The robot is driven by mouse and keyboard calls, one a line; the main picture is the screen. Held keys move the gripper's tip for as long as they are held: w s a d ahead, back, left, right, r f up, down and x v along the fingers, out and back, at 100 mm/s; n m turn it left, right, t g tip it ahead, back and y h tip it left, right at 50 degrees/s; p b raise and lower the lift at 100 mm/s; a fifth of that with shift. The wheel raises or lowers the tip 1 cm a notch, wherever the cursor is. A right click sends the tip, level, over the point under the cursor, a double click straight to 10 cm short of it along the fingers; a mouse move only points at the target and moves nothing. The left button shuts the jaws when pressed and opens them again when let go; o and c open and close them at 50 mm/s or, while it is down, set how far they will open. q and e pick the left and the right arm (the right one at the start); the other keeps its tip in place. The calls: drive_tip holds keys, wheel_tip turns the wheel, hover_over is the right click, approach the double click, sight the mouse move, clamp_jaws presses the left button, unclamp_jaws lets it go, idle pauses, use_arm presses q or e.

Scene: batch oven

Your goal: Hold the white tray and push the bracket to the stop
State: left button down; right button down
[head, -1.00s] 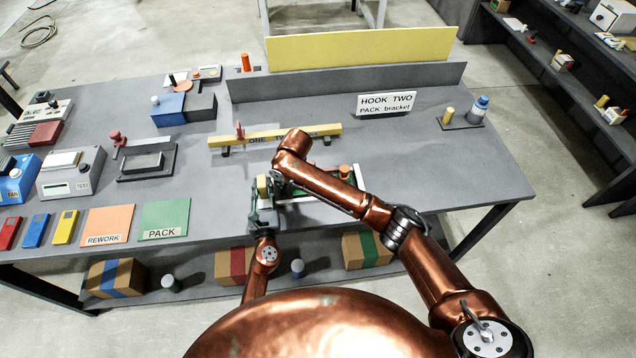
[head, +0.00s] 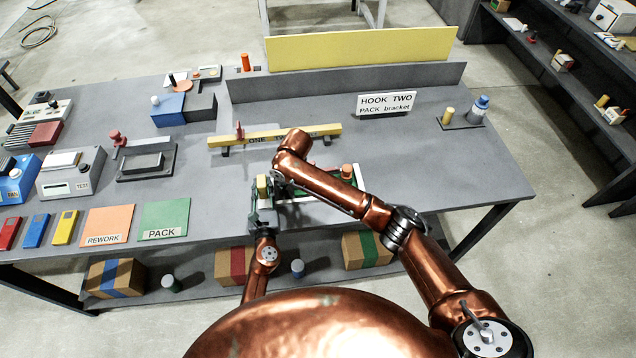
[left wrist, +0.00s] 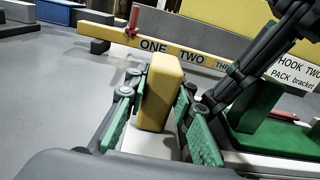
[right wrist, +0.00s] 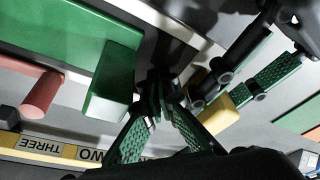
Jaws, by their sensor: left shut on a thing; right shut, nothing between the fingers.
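The white tray (head: 361,181) lies near the table's front edge, partly hidden under my right arm. A yellow block (left wrist: 160,92) stands upright at its left end. My left gripper (left wrist: 155,108) is shut around this block, which also shows in the head view (head: 263,187). The green bracket (right wrist: 112,80), with a flat base and an upright plate, lies on the tray. My right gripper (right wrist: 155,90) is shut and empty, its tips close beside the upright plate; I cannot tell whether they touch. In the left wrist view, the right fingers (left wrist: 214,102) are left of the bracket (left wrist: 258,108).
A yellow bar (head: 275,137) marked with number words and carrying a red pointer (head: 239,130) stands behind the tray. A HOOK TWO sign (head: 386,104) stands behind. Table right of the tray is clear.

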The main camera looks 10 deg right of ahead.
use_arm(q)
drive_tip(key=shift+a+f, duration=0.1)
drive_tip(key=shift+f, duration=0.1)
use_arm(e)
drive_tip(key=shift+a, duration=0.3)
drive_tip(key=shift+r, duration=0.25)
wheel_tip(320, 180, up, 7)
drive_tip(key=shift+f, duration=0.2)
use_arm(q)
drive_tip(key=c, duration=1.6)
unclamp_jaws()
drive_tip(key=shift+r, duration=0.1)
drive_tip(key=shift+s, duration=0.1)
drive_tip(key=s, duration=1.1)
drive_tip(key=shift+s, duration=0.4)
